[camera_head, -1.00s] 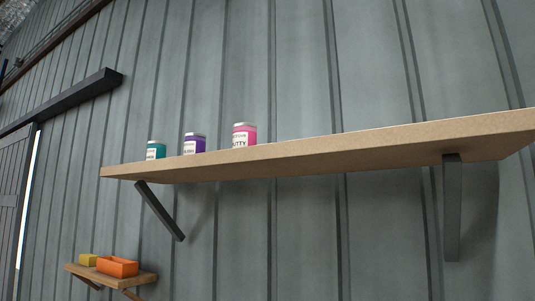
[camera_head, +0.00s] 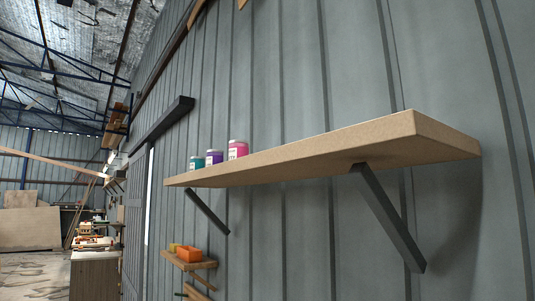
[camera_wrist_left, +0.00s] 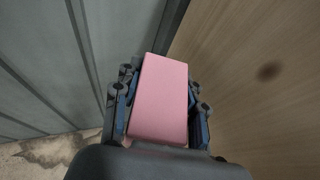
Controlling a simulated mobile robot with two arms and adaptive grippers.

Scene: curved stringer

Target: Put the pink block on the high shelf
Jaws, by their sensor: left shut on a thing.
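The pink block (camera_wrist_left: 159,98) is in the left wrist view, between the fingers of my left gripper (camera_wrist_left: 158,100), which is shut on it. The high shelf (camera_head: 330,146) is a long wooden board on dark brackets on the grey wall in the head view. Its near right end is bare on the edge that shows; its top surface is hidden from this low angle. Neither gripper shows in the head view, and my right gripper is in no view.
Teal (camera_head: 197,163), purple (camera_head: 214,157) and pink (camera_head: 238,150) jars stand at the shelf's far left. A lower small shelf (camera_head: 187,263) holds an orange bin (camera_head: 189,254). In the wrist view, a wooden surface (camera_wrist_left: 255,80) lies right of the block, the corrugated wall left.

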